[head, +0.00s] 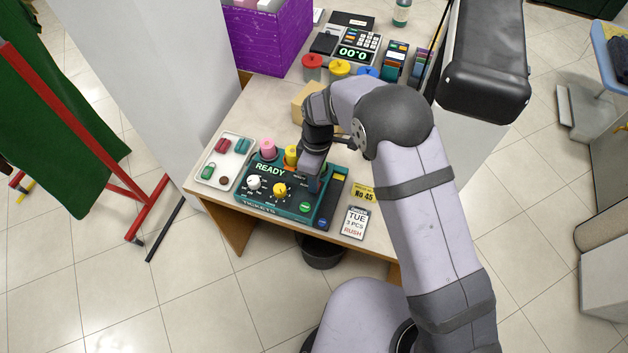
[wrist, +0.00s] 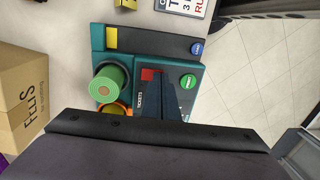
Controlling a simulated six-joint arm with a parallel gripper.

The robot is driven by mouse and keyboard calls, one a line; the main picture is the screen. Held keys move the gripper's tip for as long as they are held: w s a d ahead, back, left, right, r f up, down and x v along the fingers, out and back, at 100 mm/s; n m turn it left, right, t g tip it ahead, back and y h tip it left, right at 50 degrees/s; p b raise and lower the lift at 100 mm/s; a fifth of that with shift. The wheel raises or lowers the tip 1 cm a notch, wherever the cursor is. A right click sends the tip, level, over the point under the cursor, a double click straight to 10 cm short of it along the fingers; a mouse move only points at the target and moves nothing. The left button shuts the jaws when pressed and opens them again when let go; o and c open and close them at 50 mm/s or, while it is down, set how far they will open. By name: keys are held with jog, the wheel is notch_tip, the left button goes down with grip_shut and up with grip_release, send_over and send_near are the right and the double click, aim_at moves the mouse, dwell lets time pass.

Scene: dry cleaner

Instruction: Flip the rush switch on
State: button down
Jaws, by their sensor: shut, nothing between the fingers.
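The teal ticket machine (head: 258,206) stands on the counter with a lit READY display, a white knob (head: 254,182) and a yellow knob (head: 280,190). It also shows in the wrist view (wrist: 203,72). My gripper (head: 313,184) is shut and empty, pointing down over the right part of its panel; in the wrist view the dark fingers (wrist: 172,98) lie over the panel beside a small red patch (wrist: 148,74). A green button (wrist: 187,81) is next to the fingers. The rush switch cannot be made out; my gripper covers that part. I cannot tell whether the fingers touch the panel.
Pink (head: 268,147) and yellow (head: 291,154) rolls stand behind the panel. A white tray (head: 207,183) with small items lies left. A RUSH card (head: 355,223) and a yellow No 45 tag (head: 362,193) lie right. A cardboard box (wrist: 27,95) stands behind.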

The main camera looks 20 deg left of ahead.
jog(key=shift+s+f+b, duration=0.1)
jog(key=shift+f+b, duration=0.25)
jog(key=shift+f, duration=0.05)
jog(key=shift+r, duration=0.25)
jog(key=shift+w, duration=0.25)
jog(key=shift+w, duration=0.7)
jog(key=shift+s+r, duration=0.1)
jog(key=shift+r, duration=0.1)
